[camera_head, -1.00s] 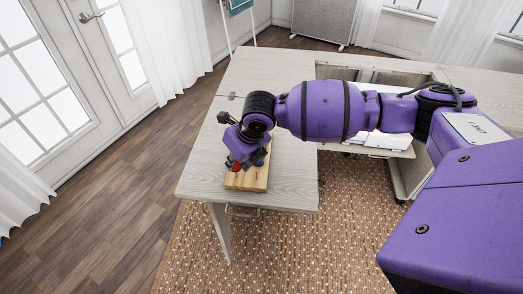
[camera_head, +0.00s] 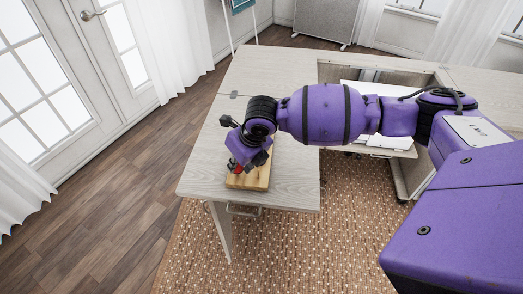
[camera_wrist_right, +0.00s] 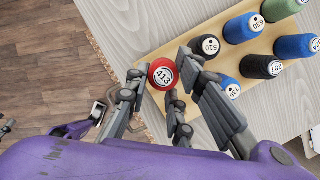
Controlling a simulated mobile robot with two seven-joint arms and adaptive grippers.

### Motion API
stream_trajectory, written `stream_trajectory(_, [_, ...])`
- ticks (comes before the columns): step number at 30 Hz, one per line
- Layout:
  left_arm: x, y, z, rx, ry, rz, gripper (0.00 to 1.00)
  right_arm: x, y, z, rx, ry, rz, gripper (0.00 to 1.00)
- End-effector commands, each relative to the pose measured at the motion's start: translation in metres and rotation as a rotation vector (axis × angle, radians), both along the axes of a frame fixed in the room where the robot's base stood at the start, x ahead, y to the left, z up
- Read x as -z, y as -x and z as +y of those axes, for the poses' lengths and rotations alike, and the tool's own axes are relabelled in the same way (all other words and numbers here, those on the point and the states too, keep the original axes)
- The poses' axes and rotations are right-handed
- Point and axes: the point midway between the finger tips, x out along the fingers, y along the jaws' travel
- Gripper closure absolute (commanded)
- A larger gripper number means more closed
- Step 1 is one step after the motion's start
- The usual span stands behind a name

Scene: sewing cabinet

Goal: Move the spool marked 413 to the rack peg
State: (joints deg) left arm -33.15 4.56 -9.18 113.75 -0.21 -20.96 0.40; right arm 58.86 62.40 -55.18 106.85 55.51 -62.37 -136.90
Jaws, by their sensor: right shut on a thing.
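The red spool marked 413 (camera_wrist_right: 163,74) shows in the right wrist view between the fingers of my right gripper (camera_wrist_right: 161,84), which is shut on it. Its label faces the camera. In the head view the red spool (camera_head: 238,170) shows just under my right gripper (camera_head: 245,163), over the rack's left side. I cannot tell whether it is raised off or seated on the wooden rack (camera_head: 250,183). The rack (camera_wrist_right: 173,48) also shows in the wrist view. Its pegs do not show clearly. My left gripper is not in view.
Several other spools stand on the rack, including a black one marked 510 (camera_wrist_right: 204,47), blue ones (camera_wrist_right: 243,28) and a green one (camera_wrist_right: 279,8). The rack lies near the front left of a pale wood table (camera_head: 295,178). Bare tabletop surrounds it.

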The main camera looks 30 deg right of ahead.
Motion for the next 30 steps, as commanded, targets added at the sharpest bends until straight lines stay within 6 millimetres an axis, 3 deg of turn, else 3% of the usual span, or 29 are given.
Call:
stream_trajectory(23, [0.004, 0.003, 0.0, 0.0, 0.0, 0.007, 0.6, 0.011, -0.002, 0.001, -0.002, 0.0, -0.004, 0.96])
stream_trajectory(24, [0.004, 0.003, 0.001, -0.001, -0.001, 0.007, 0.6, 0.011, -0.002, 0.001, -0.002, 0.0, -0.004, 0.73])
stream_trajectory(28, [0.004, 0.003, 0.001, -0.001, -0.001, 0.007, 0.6, 0.011, -0.002, 0.001, -0.002, 0.0, -0.004, 0.56])
stream_trajectory(30, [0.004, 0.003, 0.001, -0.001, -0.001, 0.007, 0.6, 0.011, -0.002, 0.001, -0.002, 0.0, -0.004, 0.56])
